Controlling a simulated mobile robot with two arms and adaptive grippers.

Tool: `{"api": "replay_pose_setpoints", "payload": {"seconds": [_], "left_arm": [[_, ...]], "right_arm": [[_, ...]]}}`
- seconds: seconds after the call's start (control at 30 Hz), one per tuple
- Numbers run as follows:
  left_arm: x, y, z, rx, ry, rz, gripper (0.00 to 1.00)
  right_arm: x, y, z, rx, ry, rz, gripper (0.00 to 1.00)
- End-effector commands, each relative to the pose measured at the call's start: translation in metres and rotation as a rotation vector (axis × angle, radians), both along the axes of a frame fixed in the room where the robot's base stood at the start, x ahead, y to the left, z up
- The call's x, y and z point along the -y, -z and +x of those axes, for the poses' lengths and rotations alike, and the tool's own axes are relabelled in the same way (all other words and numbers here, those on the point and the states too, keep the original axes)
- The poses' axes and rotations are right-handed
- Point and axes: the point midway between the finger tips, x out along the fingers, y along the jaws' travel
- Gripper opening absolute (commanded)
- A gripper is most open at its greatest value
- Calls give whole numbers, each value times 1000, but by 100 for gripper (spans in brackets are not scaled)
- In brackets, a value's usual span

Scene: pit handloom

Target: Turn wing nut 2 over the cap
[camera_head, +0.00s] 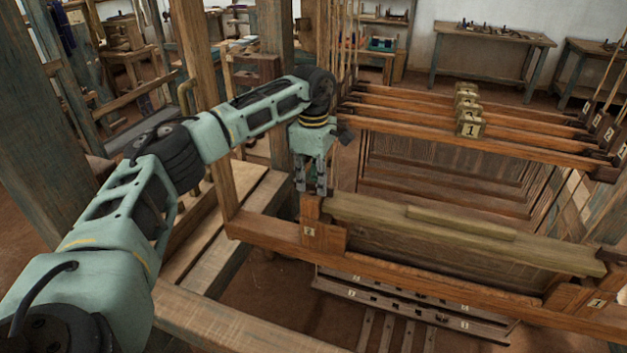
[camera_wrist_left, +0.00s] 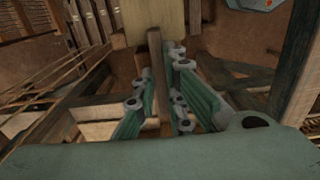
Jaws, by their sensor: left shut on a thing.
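The cap (camera_head: 470,232) is a long olive-grey wooden bar along the top of the loom's front beam. At its left end a short wooden upright (camera_head: 310,208) rises above a block with a plate marked 2 (camera_head: 308,231). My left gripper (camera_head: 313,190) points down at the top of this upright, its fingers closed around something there. Wing nut 2 itself is not seen clearly; the fingers hide that spot. In the left wrist view, the fingers (camera_wrist_left: 160,108) stand on both sides of a narrow brown wooden piece. My right gripper is not in view.
A block with a plate marked 1 (camera_head: 597,303) is at the beam's right end. Several wooden bars (camera_head: 450,125) with numbered blocks lie behind the cap. A wooden post (camera_head: 272,80) stands close behind my left arm. Treadle boards (camera_head: 410,305) are below.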

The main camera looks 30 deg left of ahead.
Motion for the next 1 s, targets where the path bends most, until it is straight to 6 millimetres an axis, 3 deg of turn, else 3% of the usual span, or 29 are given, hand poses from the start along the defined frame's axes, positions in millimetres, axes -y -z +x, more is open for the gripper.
{"api": "replay_pose_setpoints", "payload": {"seconds": [0.23,0.27,0.47,0.8,1.0], "left_arm": [[0,-1,0,2,4,-2,0],[0,-1,0,2,4,-1,12],[0,-1,0,1,2,-1,29],[0,-3,0,1,1,-1,29],[1,-30,1,5,2,-1,29]], "right_arm": [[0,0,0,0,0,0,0],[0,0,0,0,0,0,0],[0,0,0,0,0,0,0],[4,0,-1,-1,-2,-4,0],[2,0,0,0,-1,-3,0]]}}
